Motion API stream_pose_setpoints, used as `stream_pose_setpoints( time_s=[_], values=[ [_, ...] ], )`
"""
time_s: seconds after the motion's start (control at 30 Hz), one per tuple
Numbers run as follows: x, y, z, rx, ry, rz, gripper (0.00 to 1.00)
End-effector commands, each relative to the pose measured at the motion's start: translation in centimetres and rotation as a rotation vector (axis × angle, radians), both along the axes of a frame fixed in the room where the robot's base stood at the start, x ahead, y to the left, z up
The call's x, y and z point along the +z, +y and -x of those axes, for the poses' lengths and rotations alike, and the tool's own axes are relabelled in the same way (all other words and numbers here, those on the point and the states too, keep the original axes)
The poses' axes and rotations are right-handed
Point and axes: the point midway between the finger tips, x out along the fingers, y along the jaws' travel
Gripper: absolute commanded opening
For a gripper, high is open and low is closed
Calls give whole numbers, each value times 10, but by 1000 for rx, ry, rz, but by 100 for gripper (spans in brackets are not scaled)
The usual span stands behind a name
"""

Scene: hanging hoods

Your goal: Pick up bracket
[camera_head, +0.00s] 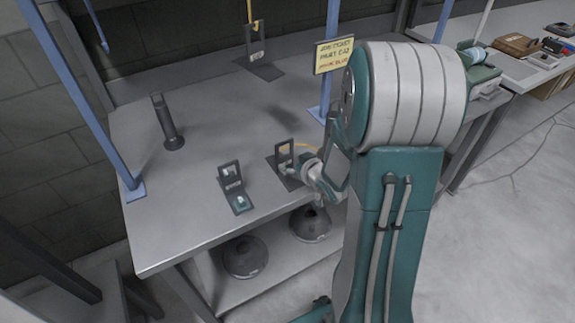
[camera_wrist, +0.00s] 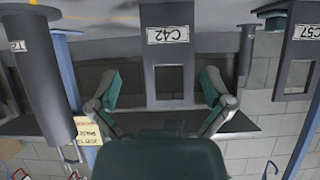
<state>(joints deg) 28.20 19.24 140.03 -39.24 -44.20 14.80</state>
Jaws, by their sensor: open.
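Dark L-shaped brackets with a square window stand on the grey workbench (camera_head: 165,225). One bracket (camera_head: 284,153) is right beside my gripper (camera_head: 308,166) in the head view. In the wrist view, whose picture is upside down, a bracket labelled C42 (camera_wrist: 166,58) stands between the two spread fingers of my open gripper (camera_wrist: 160,88), with gaps visible on both sides. A second bracket labelled C57 (camera_wrist: 303,45) is at the right there. Another bracket (camera_head: 231,175) stands left of my gripper in the head view. My arm hides part of the bench.
A dark cylinder post (camera_head: 168,125) stands at the bench's left. A further bracket (camera_head: 260,62) is at the back by a yellow hook. Blue uprights (camera_head: 92,105) flank the bench. A yellow job ticket (camera_head: 334,54) hangs behind. Two dark hoods (camera_head: 245,258) sit on the lower shelf.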

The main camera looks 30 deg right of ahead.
Motion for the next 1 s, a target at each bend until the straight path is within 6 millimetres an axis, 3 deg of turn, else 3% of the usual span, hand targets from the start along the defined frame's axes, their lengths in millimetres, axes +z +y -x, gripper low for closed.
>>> stream_pose_setpoints(
  time_s=[0.4, 0.7, 0.77, 0.8, 0.9, 1.0],
  values=[
    [-27, -2, -41, 0, 1, -1, 100],
    [-29, 0, -46, 0, 0, 1, 100],
    [-29, 0, -46, 0, 0, 1, 78],
    [-28, 1, -46, 1, 0, 2, 60],
    [-28, 1, -46, 1, 0, 2, 19],
    [-28, 0, -46, 0, -2, 1, 19]
  ],
)
